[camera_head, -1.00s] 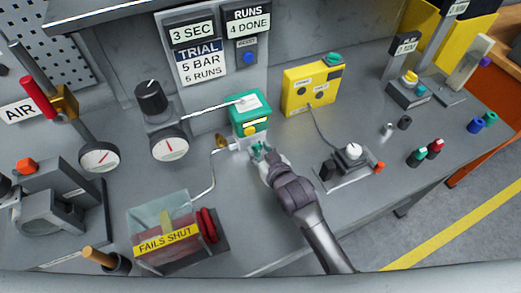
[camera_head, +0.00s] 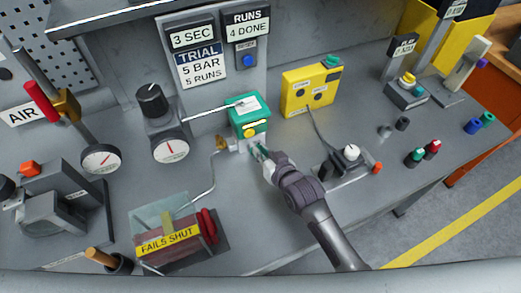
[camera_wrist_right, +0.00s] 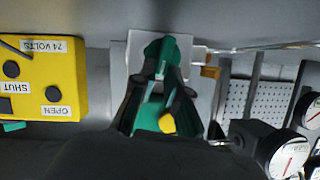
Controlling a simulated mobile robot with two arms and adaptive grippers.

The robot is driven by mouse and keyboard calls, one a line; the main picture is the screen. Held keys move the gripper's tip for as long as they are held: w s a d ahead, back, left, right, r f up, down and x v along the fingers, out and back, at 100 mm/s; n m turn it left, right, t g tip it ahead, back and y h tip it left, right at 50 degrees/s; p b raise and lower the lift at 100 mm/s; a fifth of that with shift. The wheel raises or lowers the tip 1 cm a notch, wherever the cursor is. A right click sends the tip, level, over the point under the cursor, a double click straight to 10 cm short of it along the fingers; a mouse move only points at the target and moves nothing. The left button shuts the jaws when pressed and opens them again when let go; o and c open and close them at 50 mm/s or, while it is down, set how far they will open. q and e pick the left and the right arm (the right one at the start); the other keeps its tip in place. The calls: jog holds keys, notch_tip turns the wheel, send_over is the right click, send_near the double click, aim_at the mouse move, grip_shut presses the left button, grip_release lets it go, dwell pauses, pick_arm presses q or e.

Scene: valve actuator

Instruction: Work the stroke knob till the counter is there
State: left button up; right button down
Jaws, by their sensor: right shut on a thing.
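The green actuator (camera_head: 249,109) stands at the foot of the back panel, with a yellow round part on its front. The counter (camera_head: 246,21) reads "RUNS 4 DONE". The trial card (camera_head: 202,63) reads "5 BAR 5 RUNS". My right gripper (camera_head: 259,151) is at the pale block just below the actuator. In the right wrist view its green-padded fingers (camera_wrist_right: 160,70) are shut on a small pale part, seemingly the stroke knob; the fingers hide most of it. My left gripper is out of view.
A yellow box (camera_head: 311,88) marked OPEN and SHUT stands to the right. A black regulator knob (camera_head: 151,98) with a gauge (camera_head: 170,150) is to the left. A "FAILS SHUT" box (camera_head: 168,240) sits in front. A small lever unit (camera_head: 346,165) lies right of my arm.

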jog(key=shift+w+d+f+m+y, duration=0.2)
jog(key=shift+d+m+y, duration=0.1)
jog(key=shift+m+y, duration=0.4)
jog(key=shift+d+f+m+g+y+b, duration=0.15)
jog(key=shift+m+g+y+b, duration=0.2)
jog(key=shift+m+b, duration=0.45)
jog(key=c, duration=1.2)
grip_release()
jog(key=v, duration=1.2)
